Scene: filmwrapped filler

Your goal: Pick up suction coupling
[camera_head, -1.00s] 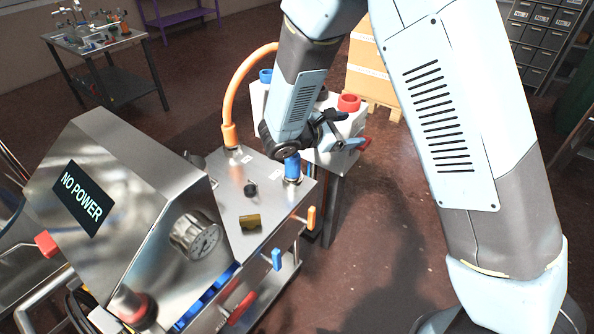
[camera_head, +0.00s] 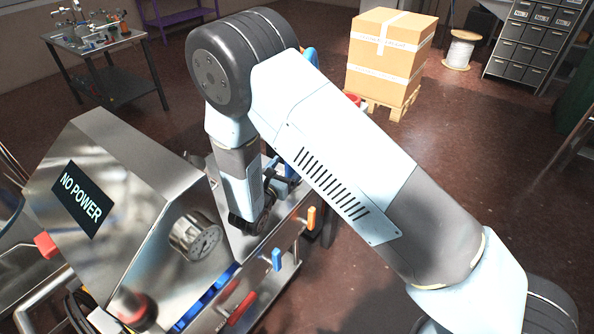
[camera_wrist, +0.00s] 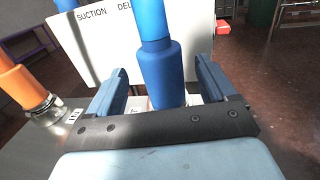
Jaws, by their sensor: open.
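A blue coupling (camera_wrist: 160,72) with a narrower blue upper part stands upright between my two fingers in the wrist view. I take it to be the suction coupling. My gripper (camera_wrist: 160,66) is open, with one blue finger on each side of it. Gaps show between the fingers and the coupling, and its foot is partly hidden by the gripper's dark front edge. In the head view my gripper (camera_head: 284,179) is low over the steel unit's top plate, and my arm hides the coupling.
An orange hose fitting (camera_wrist: 28,92) stands left of the coupling. Behind is a white panel (camera_wrist: 95,42) marked SUCTION. The steel housing (camera_head: 130,190) with a NO POWER sign (camera_head: 83,199) and a gauge (camera_head: 196,236) stands to the left. Open floor lies to the right.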

